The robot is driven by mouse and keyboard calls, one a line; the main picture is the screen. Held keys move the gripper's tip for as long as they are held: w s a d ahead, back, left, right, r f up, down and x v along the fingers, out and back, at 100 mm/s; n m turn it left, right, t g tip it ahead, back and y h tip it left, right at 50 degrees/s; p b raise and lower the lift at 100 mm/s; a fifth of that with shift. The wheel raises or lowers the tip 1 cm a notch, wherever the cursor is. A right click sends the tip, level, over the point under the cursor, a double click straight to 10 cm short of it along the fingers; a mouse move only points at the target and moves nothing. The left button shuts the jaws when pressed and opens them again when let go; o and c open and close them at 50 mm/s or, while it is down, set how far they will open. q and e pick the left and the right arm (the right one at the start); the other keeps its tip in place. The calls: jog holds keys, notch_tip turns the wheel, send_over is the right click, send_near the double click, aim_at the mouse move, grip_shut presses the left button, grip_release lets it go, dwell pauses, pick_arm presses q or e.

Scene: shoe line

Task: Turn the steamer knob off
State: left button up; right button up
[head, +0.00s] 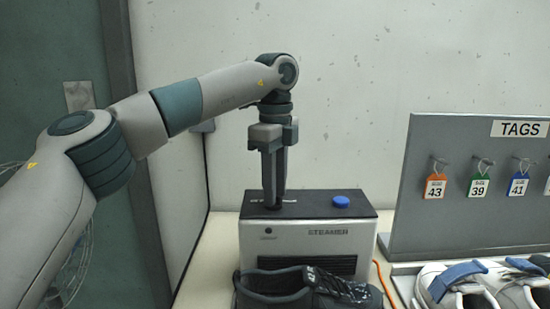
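The steamer (308,238) is a box with a dark top and a pale front marked STEAMER. A round blue knob (340,201) stands on the right part of its top, uncovered. My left gripper (274,204) points straight down over the left part of the top, to the left of the blue knob and apart from it. Its two fingers overlap in this view, so the gap between them cannot be judged. Whether the tips touch the top is unclear. They partly hide some lettering there. My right gripper is not in view.
A black shoe (306,290) stands in front of the steamer and hides its lower front. A grey TAGS board (470,215) with hanging number tags stands at the right, with white shoes (468,287) before it. An orange cable (384,283) runs beside the steamer. Space above the knob is clear.

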pick_arm(q)
jog(key=shift+r, duration=0.65)
notch_tip(320, 180, up, 16)
jog(key=p, duration=0.3)
jog(key=shift+p, duration=0.35)
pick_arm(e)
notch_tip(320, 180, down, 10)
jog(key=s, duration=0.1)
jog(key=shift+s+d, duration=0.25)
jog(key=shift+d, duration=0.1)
